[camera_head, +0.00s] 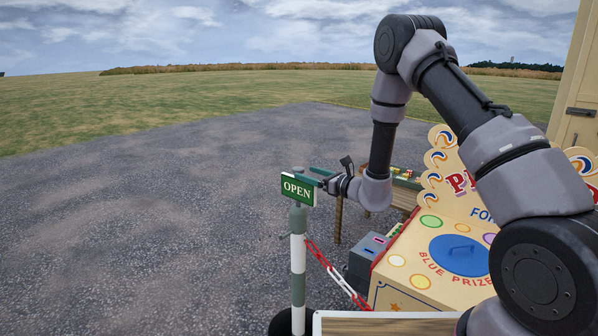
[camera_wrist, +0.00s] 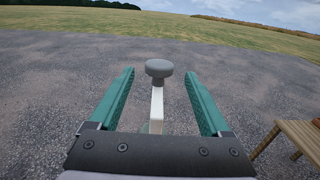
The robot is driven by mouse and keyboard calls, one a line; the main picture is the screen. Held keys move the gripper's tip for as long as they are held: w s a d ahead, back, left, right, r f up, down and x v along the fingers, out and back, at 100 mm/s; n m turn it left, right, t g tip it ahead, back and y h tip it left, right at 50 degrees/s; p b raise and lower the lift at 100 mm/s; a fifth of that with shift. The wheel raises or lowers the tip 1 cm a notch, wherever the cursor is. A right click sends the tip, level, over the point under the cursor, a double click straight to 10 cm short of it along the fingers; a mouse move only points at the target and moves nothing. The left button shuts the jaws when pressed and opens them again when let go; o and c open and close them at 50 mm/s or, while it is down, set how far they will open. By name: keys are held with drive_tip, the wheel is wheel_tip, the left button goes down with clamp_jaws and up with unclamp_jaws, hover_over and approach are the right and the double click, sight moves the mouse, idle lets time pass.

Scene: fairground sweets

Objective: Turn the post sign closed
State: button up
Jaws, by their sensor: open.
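The green sign (camera_head: 297,190), lettered OPEN in white, faces the head camera on top of a grey-and-white banded post (camera_head: 298,255). My gripper (camera_head: 318,178) is at the sign's right side, with its teal fingers level with the sign's upper part. In the wrist view, my gripper (camera_wrist: 160,73) is open, with one finger on each side of the sign's pale edge (camera_wrist: 157,108). A grey round knob (camera_wrist: 159,68) tops it between the fingertips. Gaps show on both sides, so neither finger appears to touch. The sign's other face is hidden.
A red-and-white chain (camera_head: 335,275) runs from the post toward the prize stall (camera_head: 420,265) at the right. A dark grey box (camera_head: 366,262) stands beside the stall. A wooden table (camera_wrist: 295,142) is at the wrist view's lower right. Open gravel lies left of the post.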

sight(303, 172)
drive_tip(key=x, duration=0.5)
clamp_jaws()
